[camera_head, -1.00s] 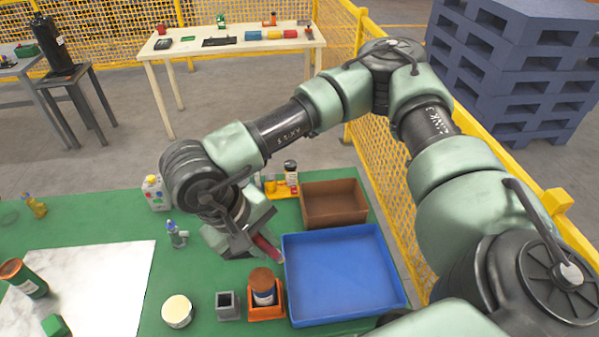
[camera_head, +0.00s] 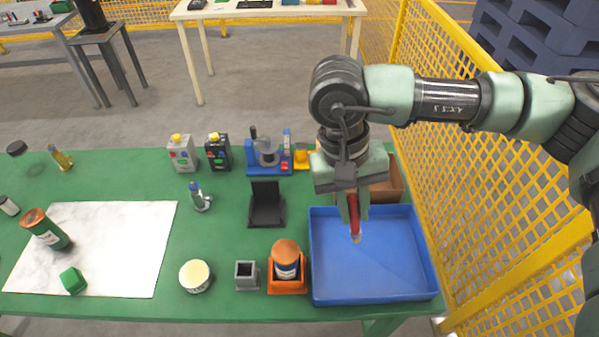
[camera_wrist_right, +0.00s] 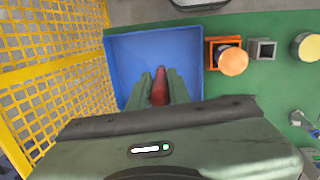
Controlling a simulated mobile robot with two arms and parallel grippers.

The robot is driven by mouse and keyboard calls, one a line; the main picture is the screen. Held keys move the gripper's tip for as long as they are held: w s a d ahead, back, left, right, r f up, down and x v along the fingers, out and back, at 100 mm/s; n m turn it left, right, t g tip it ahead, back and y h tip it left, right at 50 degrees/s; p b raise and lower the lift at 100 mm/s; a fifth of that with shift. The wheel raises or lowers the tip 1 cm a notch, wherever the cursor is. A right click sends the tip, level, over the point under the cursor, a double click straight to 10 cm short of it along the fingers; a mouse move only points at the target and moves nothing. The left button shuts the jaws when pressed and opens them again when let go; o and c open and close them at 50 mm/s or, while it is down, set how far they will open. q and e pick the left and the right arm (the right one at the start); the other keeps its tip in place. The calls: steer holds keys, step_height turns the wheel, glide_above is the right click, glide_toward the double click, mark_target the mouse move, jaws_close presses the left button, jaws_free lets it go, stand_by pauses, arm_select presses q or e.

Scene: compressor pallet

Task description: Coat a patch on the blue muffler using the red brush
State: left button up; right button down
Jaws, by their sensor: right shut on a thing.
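My right gripper (camera_head: 352,207) points down over the blue tray (camera_head: 428,285) and is shut on the red brush (camera_head: 354,222). The brush hangs upright, pale tip downward; I cannot tell whether the tip touches the tray floor. In the right wrist view the red brush (camera_wrist_right: 160,90) sits between the fingers (camera_wrist_right: 159,86), with the tray (camera_wrist_right: 188,50) behind it. I cannot make out a blue muffler in these frames. A can with a brown lid (camera_head: 286,262) stands in an orange holder (camera_head: 287,288) left of the tray. My left gripper is out of view.
A grey square holder (camera_head: 246,275) and a round pale-topped tin (camera_head: 195,276) stand further left. A brown box (camera_head: 390,190) is partly hidden behind my gripper. A yellow mesh fence (camera_head: 490,190) runs along the right. A white marbled sheet (camera_head: 115,245) covers the table's left.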

steer(key=a+r+y, duration=0.2)
steer(key=a+r, duration=0.5)
steer(key=a, duration=0.4)
steer(key=shift+g, duration=0.4)
steer(key=f, duration=0.4)
steer(key=shift+w+d+f+b, duration=0.2)
steer(key=shift+d+f+b, duration=0.05)
steer(key=shift+f+b, duration=0.1)
